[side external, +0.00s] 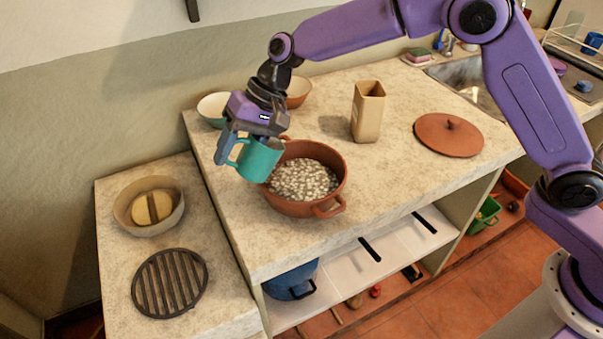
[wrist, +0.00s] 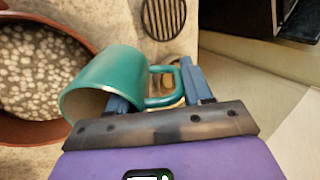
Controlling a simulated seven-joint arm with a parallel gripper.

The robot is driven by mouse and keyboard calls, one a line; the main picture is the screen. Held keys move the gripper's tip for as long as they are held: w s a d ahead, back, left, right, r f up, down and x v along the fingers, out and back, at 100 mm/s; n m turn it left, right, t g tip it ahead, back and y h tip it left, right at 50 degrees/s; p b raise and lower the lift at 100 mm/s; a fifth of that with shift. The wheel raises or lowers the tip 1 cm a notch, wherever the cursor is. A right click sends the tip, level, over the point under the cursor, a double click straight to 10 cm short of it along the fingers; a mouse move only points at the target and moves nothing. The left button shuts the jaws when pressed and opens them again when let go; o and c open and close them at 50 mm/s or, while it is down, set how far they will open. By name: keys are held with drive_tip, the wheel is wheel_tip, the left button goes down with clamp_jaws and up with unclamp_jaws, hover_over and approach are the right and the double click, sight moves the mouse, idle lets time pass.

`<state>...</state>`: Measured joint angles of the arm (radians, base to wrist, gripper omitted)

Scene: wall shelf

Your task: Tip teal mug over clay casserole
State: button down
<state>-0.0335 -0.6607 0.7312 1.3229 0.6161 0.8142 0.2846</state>
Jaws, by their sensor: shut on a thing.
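The teal mug (side external: 260,160) is held in the air by my gripper (side external: 232,148), at the upper left of the clay casserole (side external: 319,208) in the side view. In the wrist view the mug (wrist: 105,80) has its handle between the two blue fingers of my gripper (wrist: 158,92). Its pale opening faces lower left there; I cannot tell what is inside. The mug looks slightly tilted. The casserole stands uncovered on the counter and holds pale, speckled contents. Its rim also shows in the wrist view (wrist: 75,38), beside the mug. The mug hides part of its left rim in the side view.
A tall tan container (side external: 368,112) and a clay lid (side external: 449,136) stand right of the casserole. Two bowls (side external: 213,108) (side external: 298,92) sit behind my gripper. A bowl with a round item (side external: 150,222) and a dark trivet (side external: 169,283) rest on the lower left counter.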

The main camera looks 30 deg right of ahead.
drive_tip(key=shift+a+r+h, duration=0.1)
drive_tip(key=shift+a+h, duration=0.3)
drive_tip(key=shift+a, duration=0.15)
drive_tip(key=shift+s+a+f+h+b, duration=0.1)
drive_tip(key=shift+a+f+h+b, duration=0.4)
drive_tip(key=shift+a+f+h, duration=0.7)
drive_tip(key=shift+a+f+h+b, duration=0.45)
drive_tip(key=shift+a+f+h, duration=0.45)
drive_tip(key=shift+h, duration=0.6)
drive_tip(key=shift+d+f, duration=0.1)
drive_tip(key=shift+f, duration=0.05)
